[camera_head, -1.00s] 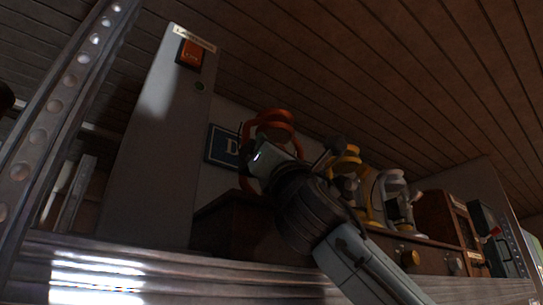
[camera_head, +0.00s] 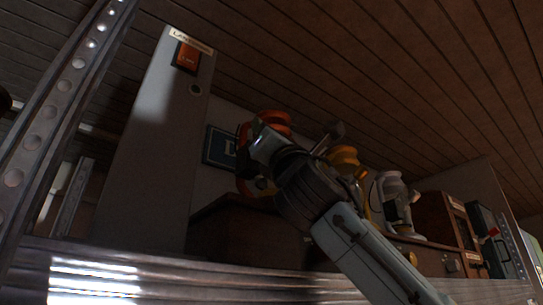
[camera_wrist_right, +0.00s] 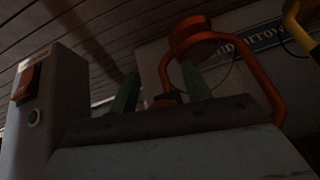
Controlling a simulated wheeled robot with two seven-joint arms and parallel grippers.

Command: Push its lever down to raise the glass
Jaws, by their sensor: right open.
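A red-orange lantern (camera_head: 275,118) stands on the shelf behind my right gripper in the head view, largely hidden by it. In the right wrist view its round cap and curved side tube (camera_wrist_right: 262,82) show beyond the fingers. My right gripper (camera_head: 262,140) is open, its two greenish fingers (camera_wrist_right: 160,92) pointing toward the lantern. The cap is above the right finger. I cannot tell whether the fingers touch the lantern, and its lever and glass are not clear. A yellow lantern (camera_head: 345,156) and a white lantern (camera_head: 389,184) stand to the right. My left gripper is not in view.
A tall grey cabinet with an orange switch (camera_head: 186,57) stands left of the lantern. A blue sign (camera_head: 218,147) hangs behind. A wooden box (camera_head: 447,211) stands at the right. A perforated metal post (camera_head: 62,98) and a shiny shelf edge (camera_head: 185,272) bound the front.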

